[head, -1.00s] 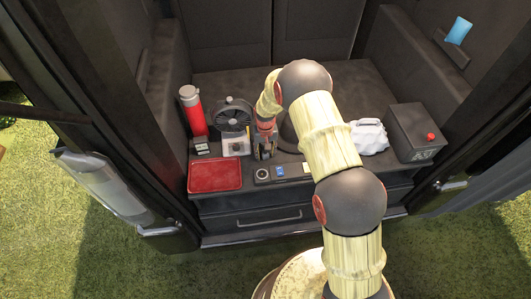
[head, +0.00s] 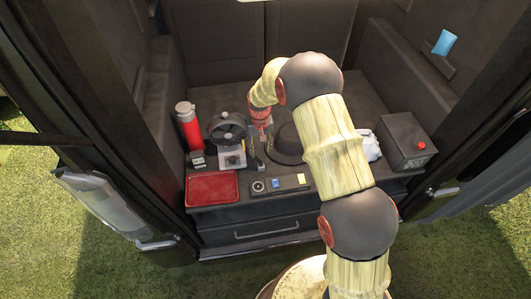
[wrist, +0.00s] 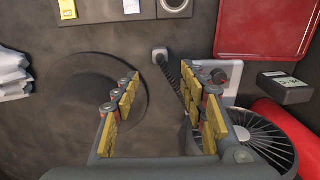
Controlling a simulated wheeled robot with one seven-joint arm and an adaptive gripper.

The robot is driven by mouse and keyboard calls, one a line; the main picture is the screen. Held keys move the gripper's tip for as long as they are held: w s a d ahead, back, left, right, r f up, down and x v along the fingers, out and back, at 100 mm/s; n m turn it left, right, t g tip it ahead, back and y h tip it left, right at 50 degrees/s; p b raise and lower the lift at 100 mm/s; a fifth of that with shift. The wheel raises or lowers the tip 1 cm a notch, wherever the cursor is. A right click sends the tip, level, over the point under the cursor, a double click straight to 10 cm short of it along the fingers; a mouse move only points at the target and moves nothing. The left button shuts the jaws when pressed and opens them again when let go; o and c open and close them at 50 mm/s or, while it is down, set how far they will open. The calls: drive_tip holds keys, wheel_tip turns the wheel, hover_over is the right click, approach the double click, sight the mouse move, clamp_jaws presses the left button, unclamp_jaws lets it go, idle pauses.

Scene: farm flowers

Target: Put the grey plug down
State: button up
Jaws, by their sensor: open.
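The grey plug (wrist: 160,54) lies on the dark counter in the wrist view, its coiled dark cord (wrist: 176,82) running back between my fingers toward the fan side. It lies apart from the round socket (wrist: 174,4) on the dark panel. My gripper (wrist: 164,82) is open, with yellow pads on both sides and nothing between them but the view of plug and cord. In the head view my gripper (head: 258,147) is over the counter, right of the fan; the plug is too small there to make out surely.
A fan (head: 228,128) and a grey box with a knob (head: 232,157) stand left of my gripper, with a red flask (head: 188,128) beyond. A dark round hat-like thing (wrist: 85,95) is on the other side. A red tray (head: 212,187) and socket panel (head: 285,184) line the front edge.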

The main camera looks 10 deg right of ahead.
drive_tip(key=s+d+r+t, duration=0.1)
drive_tip(key=s+r, duration=0.3)
drive_tip(key=r, duration=0.5)
drive_tip(key=s+d+r+t, duration=0.1)
drive_tip(key=s+r, duration=0.2)
drive_tip(key=r, duration=0.6)
drive_tip(key=s+d+r+t, duration=0.1)
drive_tip(key=s+r, duration=0.3)
drive_tip(key=r, duration=0.5)
drive_tip(key=s+d+r+t, duration=0.1)
drive_tip(key=s+r, duration=0.3)
drive_tip(key=s, duration=0.8)
drive_tip(key=s+d+r+t, duration=0.1)
drive_tip(key=s+r, duration=0.4)
drive_tip(key=s, duration=0.7)
drive_tip(key=shift+s+d+r+t, duration=0.15)
drive_tip(key=shift+s+d+t, duration=0.15)
drive_tip(key=shift+d, duration=0.2)
drive_tip(key=shift+w, duration=0.1)
drive_tip(key=shift+f+b, duration=0.75)
drive_tip(key=shift+f, duration=0.05)
